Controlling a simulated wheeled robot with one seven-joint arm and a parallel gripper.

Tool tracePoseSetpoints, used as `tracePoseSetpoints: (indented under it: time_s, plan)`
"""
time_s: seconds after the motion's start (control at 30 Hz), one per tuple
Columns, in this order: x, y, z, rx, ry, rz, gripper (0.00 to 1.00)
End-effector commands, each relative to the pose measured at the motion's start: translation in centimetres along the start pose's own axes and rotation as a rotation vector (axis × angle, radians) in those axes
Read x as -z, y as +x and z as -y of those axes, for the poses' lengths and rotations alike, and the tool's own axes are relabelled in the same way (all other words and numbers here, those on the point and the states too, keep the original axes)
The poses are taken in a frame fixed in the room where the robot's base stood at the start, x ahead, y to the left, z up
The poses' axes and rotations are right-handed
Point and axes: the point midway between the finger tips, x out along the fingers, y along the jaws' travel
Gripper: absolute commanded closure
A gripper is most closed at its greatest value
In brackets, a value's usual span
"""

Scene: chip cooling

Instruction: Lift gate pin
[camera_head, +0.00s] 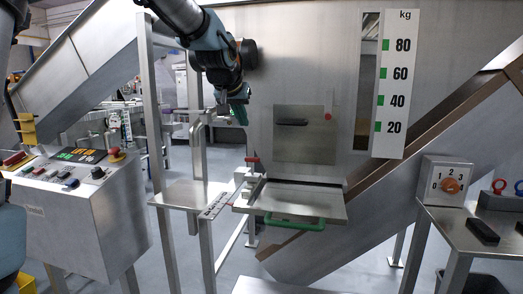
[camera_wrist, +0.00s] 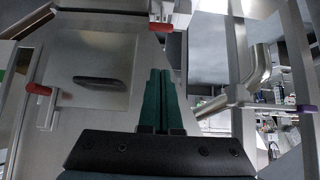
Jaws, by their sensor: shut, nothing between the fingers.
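A small red-topped pin (camera_head: 252,160) stands at the left end of the steel tray, beside the white graduated bar; it is likely the gate pin. In the wrist view a red piece (camera_wrist: 160,26) in a metal bracket lies just beyond my fingertips and seems to be the same pin. My gripper (camera_head: 239,114) hangs above and slightly left of it, apart from it. In the wrist view the teal fingers (camera_wrist: 160,72) are shut together and empty. A second red knob (camera_head: 328,116) sits at the gate panel's upper right; it also shows in the wrist view (camera_wrist: 38,89).
The gate panel (camera_head: 306,150) has a black handle. Below it is the steel tray (camera_head: 330,205) with a green handle (camera_head: 294,222). A bent pipe (camera_head: 196,140) and upright posts stand close left of my gripper. A kg scale (camera_head: 395,85) is at right.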

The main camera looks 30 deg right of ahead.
Motion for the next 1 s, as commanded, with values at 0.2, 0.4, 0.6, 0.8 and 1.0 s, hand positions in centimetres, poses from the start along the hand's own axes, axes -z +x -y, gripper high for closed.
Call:
tracePoseSetpoints:
  time_s: [0.2, 0.4, 0.6, 0.8, 1.0]
  plan:
    - [0.0, 2.7, -0.1, -0.001, 0.000, 0.004, 1.00]
    - [0.0, 6.8, 0.0, 0.000, -0.001, 0.005, 1.00]
    - [-0.5, 10.4, 0.1, 0.001, -0.001, 0.005, 1.00]
    - [-2.3, 12.1, 0.0, 0.001, 0.000, 0.002, 1.00]
    - [-2.9, 12.6, 0.1, 0.001, -0.001, 0.001, 1.00]
